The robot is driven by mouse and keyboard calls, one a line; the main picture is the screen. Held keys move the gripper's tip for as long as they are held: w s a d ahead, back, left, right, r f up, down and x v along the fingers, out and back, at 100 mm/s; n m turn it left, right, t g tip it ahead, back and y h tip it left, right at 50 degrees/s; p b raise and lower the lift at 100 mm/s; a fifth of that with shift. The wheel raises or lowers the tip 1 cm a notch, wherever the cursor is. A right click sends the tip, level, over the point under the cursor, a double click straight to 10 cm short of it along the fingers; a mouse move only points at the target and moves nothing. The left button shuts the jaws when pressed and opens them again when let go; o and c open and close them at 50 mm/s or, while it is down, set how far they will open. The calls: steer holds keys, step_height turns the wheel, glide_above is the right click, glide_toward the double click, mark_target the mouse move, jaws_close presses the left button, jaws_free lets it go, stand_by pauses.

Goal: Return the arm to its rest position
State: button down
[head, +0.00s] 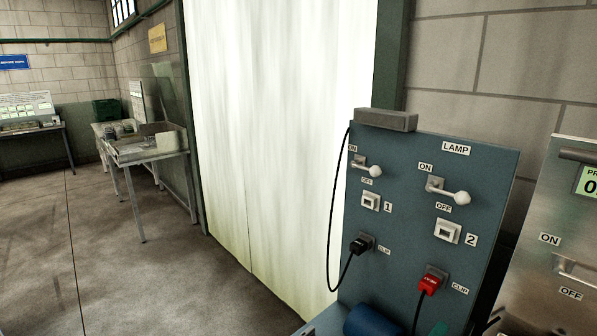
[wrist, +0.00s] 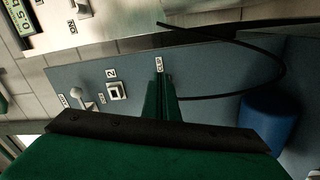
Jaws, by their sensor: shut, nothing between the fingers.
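My gripper (wrist: 160,82) shows in the wrist view as two long green fingers closed together with nothing between them. The fingers point at the blue-grey lamp panel (wrist: 195,75), near a CLIP label. A small green patch at the bottom of the head view, in front of the panel (head: 405,225), may be part of my gripper; most of the arm is out of view there. A red clip (head: 432,281) sits at the panel's lower right, apart from that green patch. The fingers hide that area in the wrist view.
The panel carries two white-knobbed levers (head: 375,171) (head: 462,198), a black clip (head: 361,243) and loose cables. A blue cylinder (head: 371,322) stands low in front. A metal cabinet (head: 560,235) is at the right. Open floor (head: 130,270) lies left.

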steer(key=s+a+f+n+t+y, duration=0.15)
steer(key=s+a+f+y, duration=0.35)
steer(key=a+f, duration=0.5)
steer(key=s+a+f+n+t+y, duration=0.1)
steer(key=s+a+f+t+y, duration=0.3)
steer(key=a+f, duration=0.6)
steer(key=s+a+m+y, duration=0.2)
steer(key=s+a, duration=0.2)
steer(key=s, duration=0.3)
steer(key=s+a+f+m+g+y, duration=0.1)
steer(key=s+a, duration=0.3)
steer(key=s, duration=0.4)
steer(key=s+a+m+y, duration=0.3)
steer(key=s+a, duration=0.1)
steer(key=s, duration=0.4)
steer(key=shift+a+f, duration=0.3)
steer(key=shift+f, duration=0.1)
steer(key=shift+m+g, duration=0.25)
